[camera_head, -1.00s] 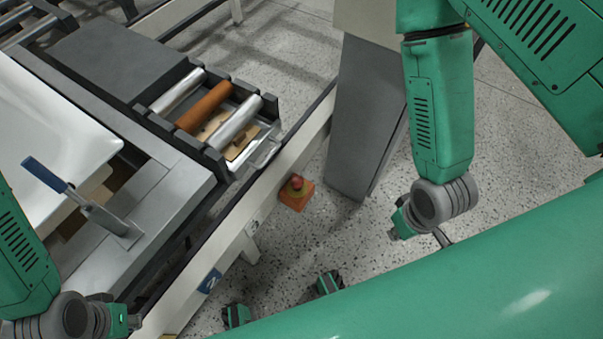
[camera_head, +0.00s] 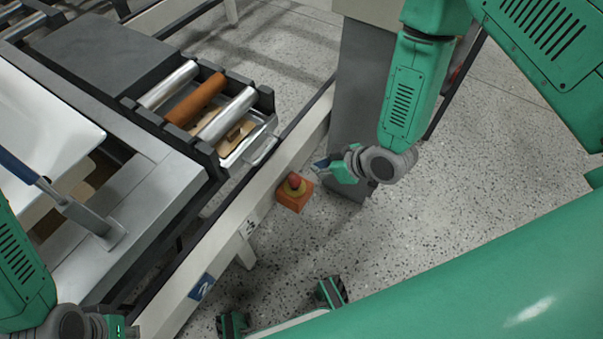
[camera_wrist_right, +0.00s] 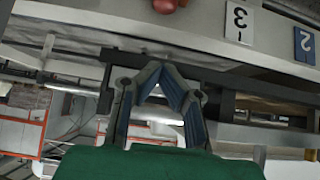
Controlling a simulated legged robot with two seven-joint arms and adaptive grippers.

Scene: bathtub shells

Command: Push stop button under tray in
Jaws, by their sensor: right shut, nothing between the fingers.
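The stop button (camera_head: 294,181) is a red knob on a yellow collar and orange box, fixed to the side of the white frame beam. It stands below the metal tray (camera_head: 262,152) at the end of the rollers. Its red knob is cut by the top edge of the right wrist view (camera_wrist_right: 165,4). My right gripper (camera_head: 321,164) is just right of the button in the head view, apart from it, shut and empty. Its fingertips meet in the right wrist view (camera_wrist_right: 172,70). My left gripper (camera_head: 122,328) is at the lower left, its fingers hidden or cut off.
A grey post (camera_head: 362,90) stands behind my right gripper. A white tub shell (camera_head: 40,125) lies on the left bench, with a blue-handled tool (camera_head: 70,205) beside it. Signs 3 (camera_wrist_right: 238,22) and 2 (camera_wrist_right: 304,45) mark the beam. Speckled floor is open to the right.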

